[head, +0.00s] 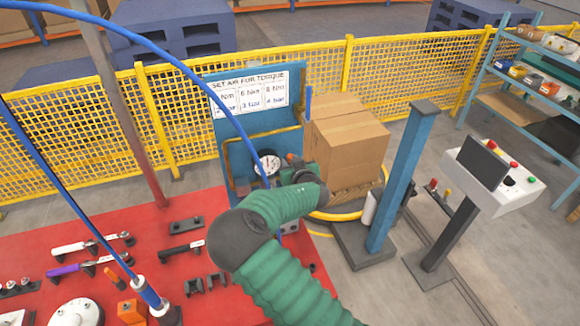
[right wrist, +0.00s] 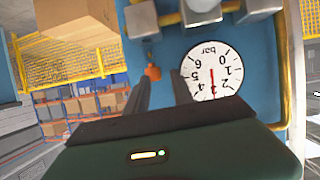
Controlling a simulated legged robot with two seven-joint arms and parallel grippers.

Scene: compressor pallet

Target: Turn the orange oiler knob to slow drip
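The orange oiler knob (right wrist: 152,72) hangs below a grey fitting (right wrist: 141,20) on the blue panel in the right wrist view. A small orange bit (head: 290,158) beside my gripper in the head view looks like the same knob. My right gripper (right wrist: 160,80) is open, its two dark fingers pointing at the panel. The knob shows between the fingertips, closer to the left one; I cannot tell whether they touch it. In the head view my right gripper (head: 297,168) is at the panel, partly hidden by its own wrist. My left gripper is not in view.
A round bar gauge (right wrist: 212,68) sits right of the fingers, upside down in the wrist view. Cardboard boxes (head: 347,140) stand right of the blue panel (head: 236,110). A red table (head: 150,235) with tools and a blue hose (head: 190,75) lie left. A control pedestal (head: 495,175) stands right.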

